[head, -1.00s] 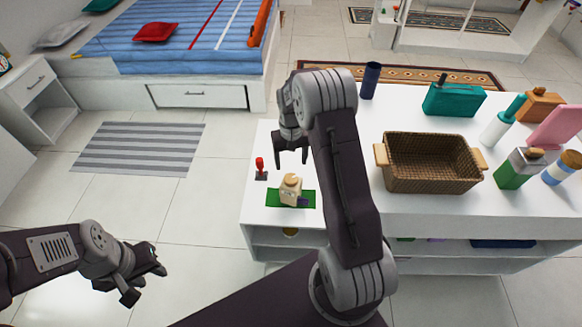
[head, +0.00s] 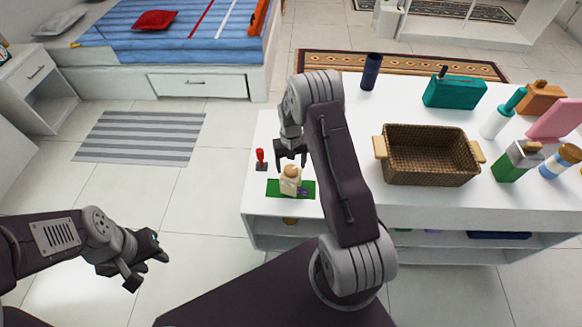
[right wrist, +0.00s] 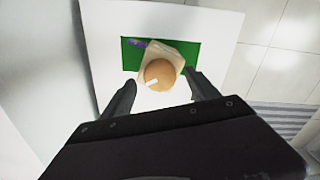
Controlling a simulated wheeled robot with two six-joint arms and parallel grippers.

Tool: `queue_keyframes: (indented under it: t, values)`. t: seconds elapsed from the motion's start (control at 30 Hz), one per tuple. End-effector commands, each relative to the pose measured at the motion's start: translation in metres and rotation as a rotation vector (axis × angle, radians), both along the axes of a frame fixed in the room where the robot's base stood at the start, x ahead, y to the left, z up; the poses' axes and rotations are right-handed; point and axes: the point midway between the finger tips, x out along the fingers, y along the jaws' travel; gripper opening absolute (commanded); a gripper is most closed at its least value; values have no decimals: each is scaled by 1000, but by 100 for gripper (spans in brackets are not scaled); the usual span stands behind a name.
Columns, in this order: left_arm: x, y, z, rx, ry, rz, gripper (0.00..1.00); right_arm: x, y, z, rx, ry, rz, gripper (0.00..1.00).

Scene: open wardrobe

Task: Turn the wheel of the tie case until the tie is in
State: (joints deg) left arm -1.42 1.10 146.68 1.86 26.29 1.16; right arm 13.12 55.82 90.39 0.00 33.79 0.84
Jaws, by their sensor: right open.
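The tie case (head: 290,184) is a small cream box with a round tan wheel (head: 291,171) on top. It stands on a green mat (head: 308,189) near the left end of the white counter. A bit of purple, likely the tie (head: 302,191), shows at its right side; it also shows in the right wrist view (right wrist: 138,43). In that view the wheel (right wrist: 159,74) has a white mark and lies ahead between the fingertips. My right gripper (head: 291,160) is open just above and behind the wheel, apparently not touching it. My left gripper (head: 146,268) hangs open and empty over the floor.
A red-handled object (head: 261,159) stands just left of the mat. A wicker basket (head: 430,156) with wooden handles sits to the right, with several bottles and boxes beyond. A dark blue cylinder (head: 371,71) stands at the back. The counter's front edge is close to the mat.

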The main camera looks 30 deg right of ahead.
Motion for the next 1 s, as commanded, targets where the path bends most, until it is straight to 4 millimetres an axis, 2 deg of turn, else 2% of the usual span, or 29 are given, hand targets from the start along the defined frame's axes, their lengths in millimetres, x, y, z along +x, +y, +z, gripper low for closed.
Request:
queue_keyframes:
  t: [0.13, 0.4, 0.63, 1.0]
  values:
    - [0, 0, -1, 0, 0, 0, 36, 0, 0, -15, 0, 1, 0, 69]
    - [0, 0, -1, 0, 0, 0, 36, 0, 0, -17, 0, -1, 0, 69]
    - [0, 0, -1, 0, 0, 0, 36, 0, 0, -17, 0, 0, 0, 6]
    - [0, 0, 1, 0, 0, 0, 36, 0, 0, -16, 0, 0, -74, 6]
